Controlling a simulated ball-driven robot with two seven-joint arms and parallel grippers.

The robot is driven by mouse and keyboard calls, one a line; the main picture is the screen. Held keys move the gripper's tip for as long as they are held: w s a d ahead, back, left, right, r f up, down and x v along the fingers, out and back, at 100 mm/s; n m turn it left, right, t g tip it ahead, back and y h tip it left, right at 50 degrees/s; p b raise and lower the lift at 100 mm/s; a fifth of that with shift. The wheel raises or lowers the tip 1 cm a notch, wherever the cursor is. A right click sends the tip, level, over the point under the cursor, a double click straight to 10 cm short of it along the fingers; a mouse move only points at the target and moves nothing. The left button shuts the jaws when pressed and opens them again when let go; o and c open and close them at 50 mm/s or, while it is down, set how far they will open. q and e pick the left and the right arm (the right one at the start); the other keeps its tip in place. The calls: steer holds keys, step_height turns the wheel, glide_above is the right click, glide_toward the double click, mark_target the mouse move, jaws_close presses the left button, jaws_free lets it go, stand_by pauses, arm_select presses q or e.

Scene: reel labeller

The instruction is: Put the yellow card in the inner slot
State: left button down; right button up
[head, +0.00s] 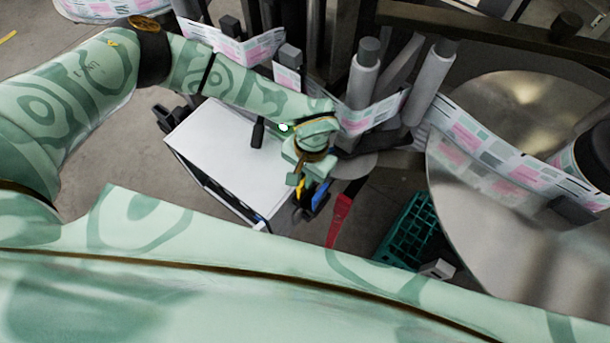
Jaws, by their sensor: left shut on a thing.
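My left gripper (305,172) points down past the right edge of a white-topped box and is shut on the yellow card (300,187). Only a narrow strip of the card shows below the fingers; the rest is hidden. A blue piece (320,199) stands right beside it on the right, among dark parts. A red piece (340,214) is farther right, tilted. I cannot make out the inner slot; the gripper and dark parts cover that area. My right gripper is not in view.
The white box top (235,165) lies left of the gripper. A green crate (407,232) is at the lower right. Grey rollers (363,75) with a printed label web (490,150) stand behind. A large metal disc (500,240) fills the right.

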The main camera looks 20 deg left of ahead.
arm_select(q)
steer(key=shift+f, duration=0.25)
steer(key=c, duration=1.9)
jaws_free()
steer(key=shift+f, duration=0.15)
steer(key=o, duration=0.4)
steer(key=r, duration=0.4)
steer(key=w+r, duration=0.1)
steer(key=r, duration=0.7)
steer(key=shift+w+d+r+b, duration=0.15)
steer(key=shift+w+d+b, duration=0.15)
